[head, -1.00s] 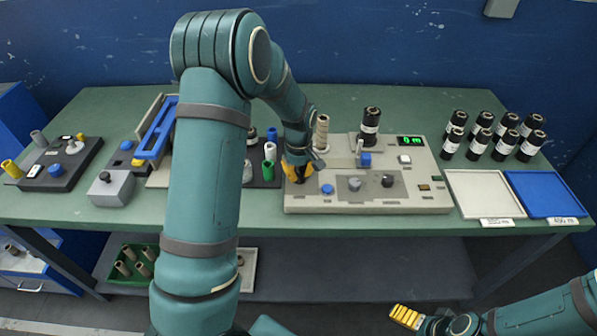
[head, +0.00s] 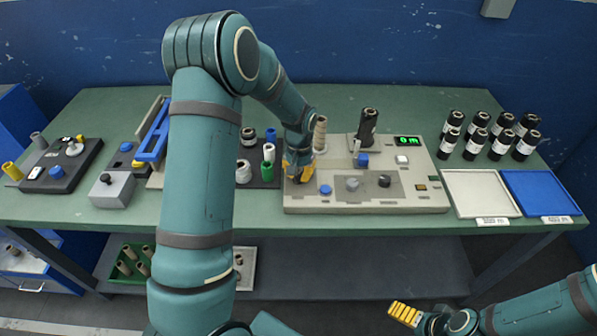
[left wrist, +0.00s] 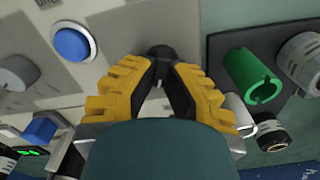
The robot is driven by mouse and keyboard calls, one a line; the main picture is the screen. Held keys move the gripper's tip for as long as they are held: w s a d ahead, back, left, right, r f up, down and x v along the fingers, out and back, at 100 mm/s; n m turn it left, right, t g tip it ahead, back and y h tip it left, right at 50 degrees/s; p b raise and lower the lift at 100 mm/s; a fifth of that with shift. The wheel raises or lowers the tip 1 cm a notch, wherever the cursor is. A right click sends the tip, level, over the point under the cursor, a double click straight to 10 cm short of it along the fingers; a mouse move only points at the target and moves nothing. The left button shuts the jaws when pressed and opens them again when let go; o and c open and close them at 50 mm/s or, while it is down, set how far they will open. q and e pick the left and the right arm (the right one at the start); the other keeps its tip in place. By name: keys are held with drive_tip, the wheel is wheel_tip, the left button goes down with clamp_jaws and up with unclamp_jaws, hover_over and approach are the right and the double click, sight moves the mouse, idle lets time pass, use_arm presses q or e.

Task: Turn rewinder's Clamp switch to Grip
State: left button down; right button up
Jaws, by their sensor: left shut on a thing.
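The rewinder (head: 330,206) is a beige console on the green bench, with a blue button (head: 326,190), a grey knob (head: 352,184) and a dark knob (head: 385,181) on its front panel. My left gripper (head: 298,176) is at the panel's left end. In the left wrist view its yellow fingers (left wrist: 160,75) are shut on a small dark switch knob (left wrist: 160,52), taken to be the Clamp switch. The blue button (left wrist: 71,43) is beside it. The fingers hide most of the switch, and I cannot read its labels. My right gripper (head: 405,313) is low at the front, away from the bench.
A dark roll (head: 367,125) and a brown core (head: 320,133) stand on the rewinder, near a green display (head: 408,141). Several black rolls stand right, behind a white tray (head: 480,205) and a blue tray (head: 541,205). A green core (left wrist: 252,76) is close to my left gripper.

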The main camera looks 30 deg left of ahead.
sight(299, 174)
use_arm(q)
drive_tip(key=shift+s+d+f+m, duration=0.1)
drive_tip(key=shift+m, duration=0.8)
drive_tip(key=c, duration=1)
unclamp_jaws()
drive_tip(key=shift+r, duration=0.45)
wheel_tip(299, 174, up, 11)
